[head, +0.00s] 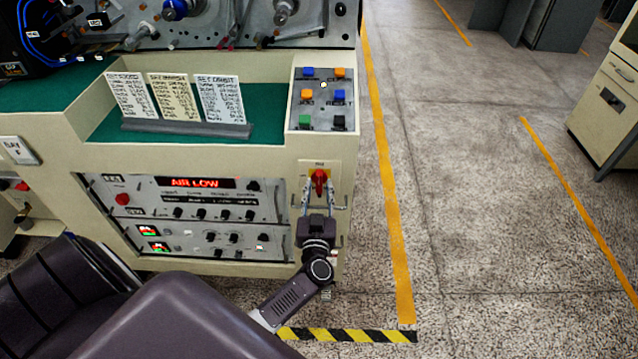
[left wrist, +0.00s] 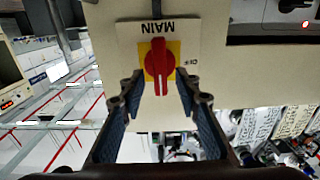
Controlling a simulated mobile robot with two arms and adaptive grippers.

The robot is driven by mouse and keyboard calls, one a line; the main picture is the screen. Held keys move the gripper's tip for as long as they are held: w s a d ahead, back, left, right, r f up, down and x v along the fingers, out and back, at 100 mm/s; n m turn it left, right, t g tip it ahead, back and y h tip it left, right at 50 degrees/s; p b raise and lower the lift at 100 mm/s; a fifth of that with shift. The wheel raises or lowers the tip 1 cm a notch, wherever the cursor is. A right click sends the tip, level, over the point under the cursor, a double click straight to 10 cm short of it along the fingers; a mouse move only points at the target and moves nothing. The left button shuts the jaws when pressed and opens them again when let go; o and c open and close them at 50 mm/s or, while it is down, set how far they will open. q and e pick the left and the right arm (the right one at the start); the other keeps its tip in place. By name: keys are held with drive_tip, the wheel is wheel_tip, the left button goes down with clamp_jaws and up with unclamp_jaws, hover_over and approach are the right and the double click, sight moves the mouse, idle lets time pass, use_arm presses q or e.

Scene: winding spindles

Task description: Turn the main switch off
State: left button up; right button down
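The main switch (head: 319,180) is a red rotary handle on a yellow plate, on the front of the cream machine below the button panel. In the left wrist view the red handle (left wrist: 158,66) stands upright in the picture, under an upside-down "MAIN" label. My left gripper (head: 322,202) is open in front of the switch, its fingers to either side of the handle. In the left wrist view the fingertips (left wrist: 158,82) are spread wide, with clear gaps to the handle. I cannot tell whether they reach its depth. My right gripper is in neither view.
A button panel (head: 322,99) with coloured buttons sits above the switch. A control rack (head: 190,215) with a red "AIR LOW" display is to the left. Three cards (head: 173,97) stand on the green top. The floor to the right is clear, with yellow lines.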

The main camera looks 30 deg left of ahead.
use_arm(q)
drive_tip(key=shift+x, duration=0.85)
drive_tip(key=shift+c, duration=0.5)
clamp_jaws()
